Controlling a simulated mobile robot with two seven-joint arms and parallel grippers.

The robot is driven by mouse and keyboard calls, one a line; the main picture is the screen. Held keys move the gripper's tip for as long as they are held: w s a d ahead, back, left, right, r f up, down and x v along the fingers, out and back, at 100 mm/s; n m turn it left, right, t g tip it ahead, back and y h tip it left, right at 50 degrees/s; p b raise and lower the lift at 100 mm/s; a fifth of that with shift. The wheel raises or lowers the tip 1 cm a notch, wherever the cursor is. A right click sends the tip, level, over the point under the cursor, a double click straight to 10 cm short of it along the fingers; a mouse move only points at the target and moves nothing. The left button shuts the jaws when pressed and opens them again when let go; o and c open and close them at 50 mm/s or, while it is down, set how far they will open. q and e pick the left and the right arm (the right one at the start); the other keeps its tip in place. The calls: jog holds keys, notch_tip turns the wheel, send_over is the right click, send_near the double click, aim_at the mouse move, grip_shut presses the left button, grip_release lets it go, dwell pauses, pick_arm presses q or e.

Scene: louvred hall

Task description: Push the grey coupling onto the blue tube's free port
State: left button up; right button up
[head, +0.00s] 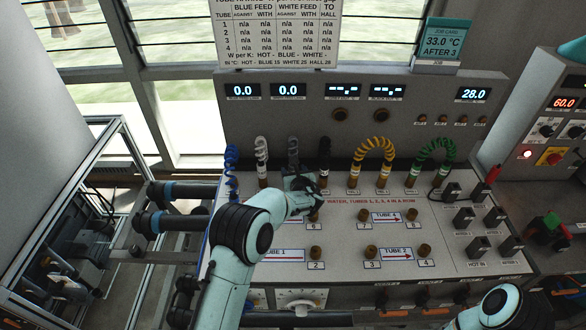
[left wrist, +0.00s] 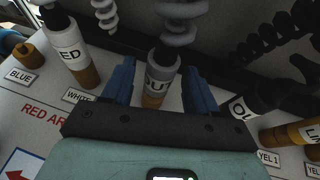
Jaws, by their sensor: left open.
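The grey coupling (left wrist: 163,62), with a grey coiled hose and a label partly readable as "UT", stands on a brass stub in the panel's back row. In the head view its grey hose (head: 293,152) shows, but my arm hides the coupling. My left gripper (head: 303,184) is over that row. In the left wrist view its blue fingers (left wrist: 160,88) are open, one on each side of the grey coupling. Brass ports stand by the plates for tube 1 (head: 315,252), tube 2 (head: 370,252) and tube 4 (head: 410,215). I cannot tell which is the blue tube's.
The white-hose coupling (left wrist: 68,45) stands left of the grey one, and the black-hose coupling (left wrist: 250,100) close on its right. Yellow (head: 375,148) and green (head: 435,150) hoses arch further right. A bare brass stub (left wrist: 30,52) is by the BLUE label.

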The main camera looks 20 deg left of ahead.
pick_arm(q)
jog(key=shift+w+a+f, duration=0.2)
jog(key=shift+w+a, duration=0.1)
jog(key=shift+w, duration=0.2)
jog(key=shift+s, duration=0.1)
grip_shut()
jog(key=shift+r, duration=0.1)
dwell(1.4)
